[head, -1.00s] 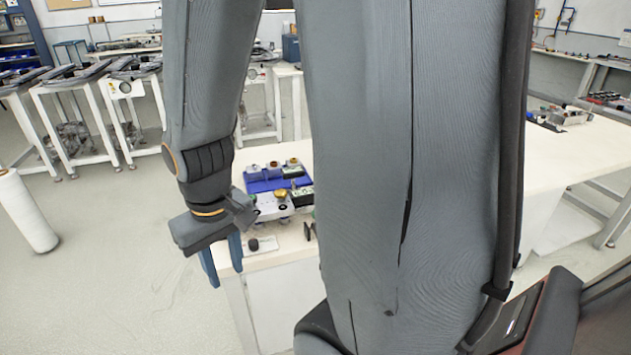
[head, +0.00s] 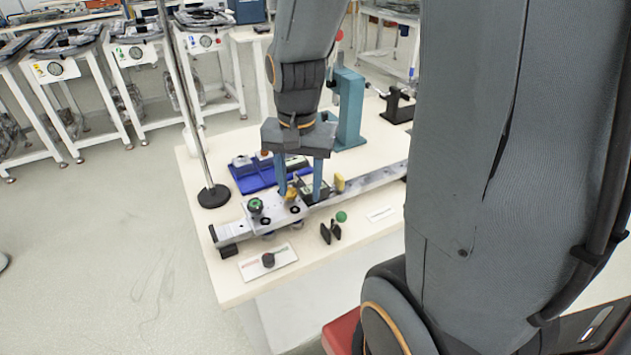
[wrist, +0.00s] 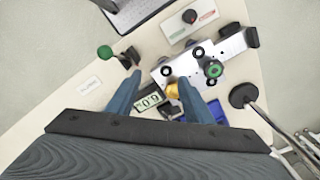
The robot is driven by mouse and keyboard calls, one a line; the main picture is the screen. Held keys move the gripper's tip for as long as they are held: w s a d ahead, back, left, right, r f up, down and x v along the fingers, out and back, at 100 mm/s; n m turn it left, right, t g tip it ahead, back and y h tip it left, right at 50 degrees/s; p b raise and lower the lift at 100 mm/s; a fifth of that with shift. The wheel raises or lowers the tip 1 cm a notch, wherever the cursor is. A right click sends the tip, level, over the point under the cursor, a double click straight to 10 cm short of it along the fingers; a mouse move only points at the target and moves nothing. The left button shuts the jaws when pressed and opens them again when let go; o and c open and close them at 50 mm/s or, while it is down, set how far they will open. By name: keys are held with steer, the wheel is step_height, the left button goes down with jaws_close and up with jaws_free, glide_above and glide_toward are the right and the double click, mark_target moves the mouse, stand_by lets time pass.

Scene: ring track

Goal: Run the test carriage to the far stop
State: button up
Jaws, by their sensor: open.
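The test carriage (head: 270,212), a silver plate with a green-topped knob and a brass knob (head: 291,194), sits on a pale straight rail (head: 375,180). It also shows in the wrist view (wrist: 183,65). My gripper (head: 301,196) is open above the carriage, its two blue fingers apart on either side of the brass knob. In the wrist view the brass knob (wrist: 172,90) appears between the fingers, with a small digital display (wrist: 150,101) beside it. I cannot tell whether the fingers touch anything. A yellow block (head: 339,182) stands along the rail to the right. A dark block (head: 228,250) is at the rail's left end.
A blue tray (head: 250,180) lies behind the rail, and a teal press (head: 350,108) stands further back. A metal post on a round black base (head: 213,197) is at the left. In front are a white panel with a black knob (head: 268,260) and a green-balled lever (head: 341,216).

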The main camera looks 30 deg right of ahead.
steer(key=w+d+m, duration=0.1)
steer(key=m, duration=0.2)
steer(key=w+d+r+m, duration=0.1)
steer(key=w+d+m, duration=0.2)
steer(key=d+m, duration=0.1)
steer(key=m, duration=0.1)
steer(key=shift+w+d+r+m, duration=0.2)
steer(key=shift+d+r+m, duration=0.1)
steer(key=shift+r, duration=0.1)
steer(key=shift+w+d+m, duration=0.15)
steer(key=shift+d+m, duration=0.05)
steer(key=shift+m, duration=0.2)
steer(key=shift+w+d+f, duration=0.1)
steer(key=shift+f+p, duration=0.55)
steer(key=shift+f, duration=3.15)
jaws_close()
steer(key=shift+m, duration=0.3)
